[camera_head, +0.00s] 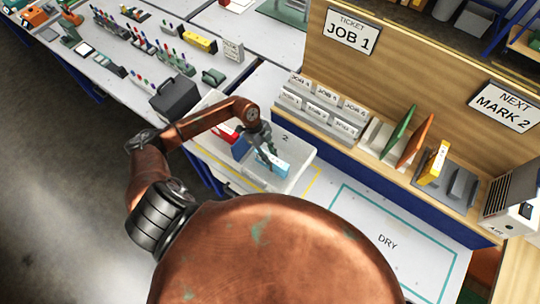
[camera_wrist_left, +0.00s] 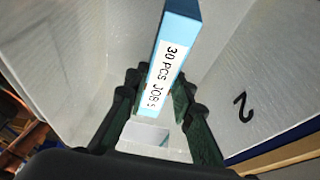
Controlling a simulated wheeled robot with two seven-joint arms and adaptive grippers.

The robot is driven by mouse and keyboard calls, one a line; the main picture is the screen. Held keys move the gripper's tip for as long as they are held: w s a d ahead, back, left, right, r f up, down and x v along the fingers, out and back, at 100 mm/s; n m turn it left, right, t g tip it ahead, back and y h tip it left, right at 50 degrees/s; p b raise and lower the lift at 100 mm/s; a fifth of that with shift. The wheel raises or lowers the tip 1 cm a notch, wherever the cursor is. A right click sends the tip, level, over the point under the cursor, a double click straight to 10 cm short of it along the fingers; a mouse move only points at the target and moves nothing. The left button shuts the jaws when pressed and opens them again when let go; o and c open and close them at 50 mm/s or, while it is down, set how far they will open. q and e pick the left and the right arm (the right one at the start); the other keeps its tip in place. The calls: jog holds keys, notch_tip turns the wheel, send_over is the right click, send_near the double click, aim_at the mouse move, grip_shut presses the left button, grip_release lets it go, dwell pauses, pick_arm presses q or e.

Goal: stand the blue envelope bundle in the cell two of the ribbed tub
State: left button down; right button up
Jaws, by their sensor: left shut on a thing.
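The light-blue envelope bundle (camera_head: 275,164) has a white label reading "30 PCS JOB 5" in the left wrist view (camera_wrist_left: 172,60). My left gripper (camera_head: 262,158) is shut on it, with one dark green finger on each side in the left wrist view (camera_wrist_left: 160,100). The pale ribbed tub (camera_head: 303,157) stands on the bench under my arm. The bundle is within the tub's outline, by the wall marked 2, which also shows in the left wrist view (camera_wrist_left: 255,75). I cannot tell whether the bundle touches the floor. My right gripper is out of view.
A red item (camera_head: 224,134) and a darker blue one (camera_head: 240,148) are in the tub's left part. A dark box (camera_head: 176,96) stands beyond the tub to the left. A shelf with job-labelled holders (camera_head: 322,108) borders the right. The DRY area (camera_head: 388,242) is clear.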

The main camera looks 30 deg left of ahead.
pick_arm(q)
jog(key=c, duration=2)
grip_release()
jog(key=o, duration=0.3)
jog(key=shift+o, duration=0.2)
jog(key=b+v, duration=0.1)
jog(key=v, duration=1.1)
jog(key=shift+b, duration=0.3)
